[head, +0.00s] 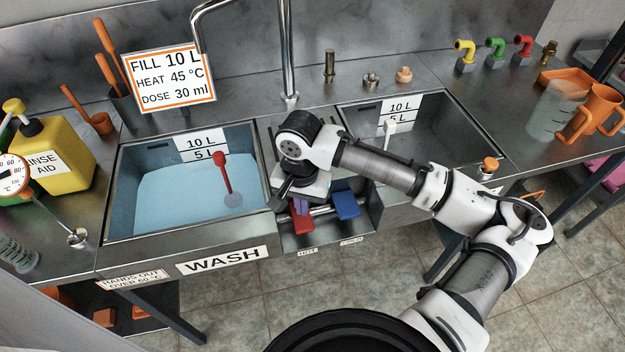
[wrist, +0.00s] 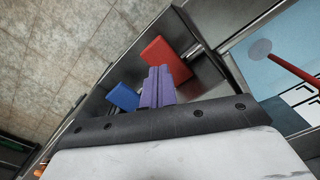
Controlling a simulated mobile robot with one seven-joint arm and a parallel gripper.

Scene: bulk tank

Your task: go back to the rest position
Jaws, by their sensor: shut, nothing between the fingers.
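My gripper (head: 301,208) is shut and empty, its purple fingers pointing down over the tap niche between the two basins. In the wrist view the shut fingers (wrist: 158,72) lie between the red lever and the blue lever. The red lever (head: 303,223), above the HOT label, is close to the fingertips; whether they touch, I cannot tell. It also shows in the wrist view (wrist: 166,58). The blue lever (head: 346,204), above the COLD label, is to the right; it also shows in the wrist view (wrist: 123,97). My arm reaches in from the lower right.
The wash basin (head: 110,218) at left holds bluish water and a red-handled tool (head: 222,175). A tall faucet (head: 287,60) stands behind my gripper. A yellow bottle (head: 60,160) stands at left, an orange jug (head: 597,112) at right.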

